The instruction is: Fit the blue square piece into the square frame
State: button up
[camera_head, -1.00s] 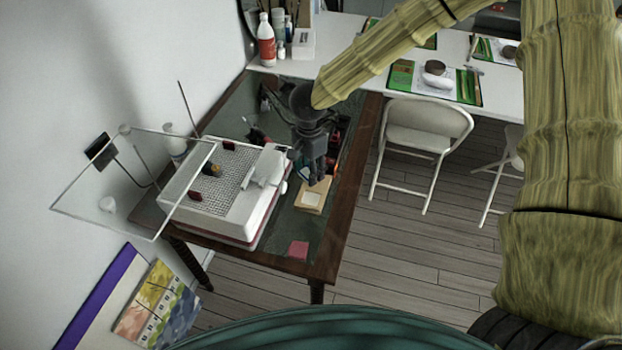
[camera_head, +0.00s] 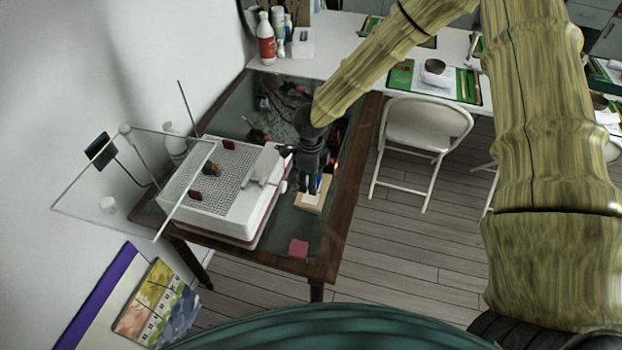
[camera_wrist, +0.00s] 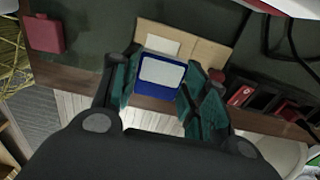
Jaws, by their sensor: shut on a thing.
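The blue square piece (camera_wrist: 160,74) is between the fingers of my gripper (camera_wrist: 155,92) in the wrist view; its top face shows a pale square. A sliver of its blue also shows in the head view (camera_head: 325,183). My gripper (camera_head: 313,187) is shut on it, pointing down. The square frame, a light wooden block (camera_head: 311,203) with a pale square recess, stands on the table just beneath and beside the fingers. In the wrist view the wooden frame (camera_wrist: 207,51) lies just beyond the blue piece. Whether the piece touches the frame I cannot tell.
A white machine with a gridded top (camera_head: 228,190) stands left of the gripper. A pink-red block (camera_head: 298,249) lies near the table's front edge (camera_head: 322,270). Dark and red items crowd the table behind the gripper. A white folding chair (camera_head: 420,140) stands to the right.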

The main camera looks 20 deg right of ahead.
aim_at(310, 198)
jog(key=shift+f+b, duration=2.35)
jog(key=shift+f, duration=0.25)
jog(key=shift+a+p, duration=0.15)
jog(key=shift+p, duration=1)
jog(key=shift+f, duration=0.4)
dwell(1.4)
jog(key=o, duration=0.9)
jog(key=shift+r+p, duration=3.15)
jog(key=shift+r, duration=0.35)
